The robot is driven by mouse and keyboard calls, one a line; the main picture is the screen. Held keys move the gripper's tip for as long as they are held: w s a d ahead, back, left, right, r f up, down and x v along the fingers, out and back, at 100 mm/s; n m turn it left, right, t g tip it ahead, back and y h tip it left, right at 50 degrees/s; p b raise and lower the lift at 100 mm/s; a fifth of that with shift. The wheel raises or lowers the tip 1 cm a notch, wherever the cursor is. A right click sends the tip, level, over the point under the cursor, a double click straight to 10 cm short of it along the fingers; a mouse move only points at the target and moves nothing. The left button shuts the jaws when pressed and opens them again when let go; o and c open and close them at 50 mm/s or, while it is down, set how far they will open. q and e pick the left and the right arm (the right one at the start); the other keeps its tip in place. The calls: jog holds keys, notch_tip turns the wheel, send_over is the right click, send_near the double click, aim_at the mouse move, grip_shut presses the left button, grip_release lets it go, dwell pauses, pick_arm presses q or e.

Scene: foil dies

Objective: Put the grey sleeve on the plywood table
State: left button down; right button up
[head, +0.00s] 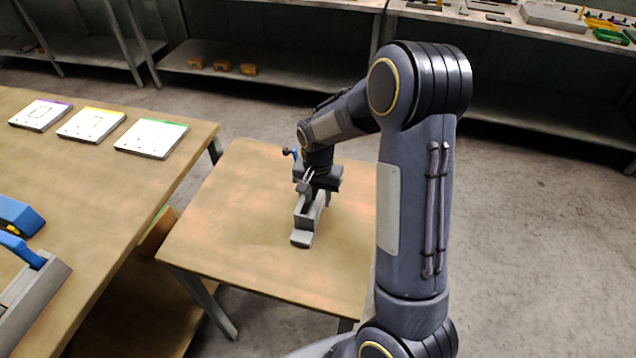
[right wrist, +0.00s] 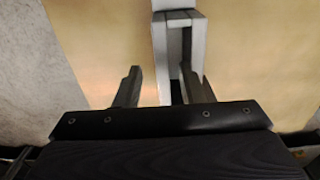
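The grey sleeve (head: 304,222) is a narrow, hollow, box-like piece with a low foot at its near end. It appears to stand on the plywood table (head: 225,235), near the table's middle. My right gripper (head: 310,184) is at its far end, pointing down. In the right wrist view, the gripper (right wrist: 160,88) has its fingers apart. One wall of the sleeve (right wrist: 158,50) lies between them, with a gap beside the left finger. The right finger overlaps the sleeve's opening; its depth there is unclear. My left gripper is not in view.
A workbench at left carries several white plates (head: 150,138) and a blue and grey device (head: 18,215). A small blue part (head: 291,153) shows beside my right wrist. Shelves line the back. The table's left and front areas are clear.

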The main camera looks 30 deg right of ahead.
notch_tip(320, 180, up, 6)
jog(key=shift+f, duration=0.25)
jog(key=shift+s+r, duration=0.1)
jog(key=shift+r, duration=0.25)
jog(key=s+a+r+n+t+y, duration=0.1)
jog(key=s+a+r+n+t, duration=0.1)
jog(key=s, duration=0.5)
jog(key=s+a+r+n+t+y, duration=0.1)
jog(key=s+a+r+n, duration=0.2)
jog(key=s, duration=0.4)
jog(key=s+a+r+n+t+y, duration=0.1)
jog(key=s+a+r+n+t, duration=0.1)
jog(key=s, duration=0.5)
notch_tip(320, 180, up, 2)
jog(key=a+n, duration=0.1)
jog(key=a, duration=0.1)
jog(key=shift+s+a+r+t+y, duration=0.2)
jog(key=shift+a+r+t+y, duration=0.1)
jog(key=shift+a+y, duration=0.1)
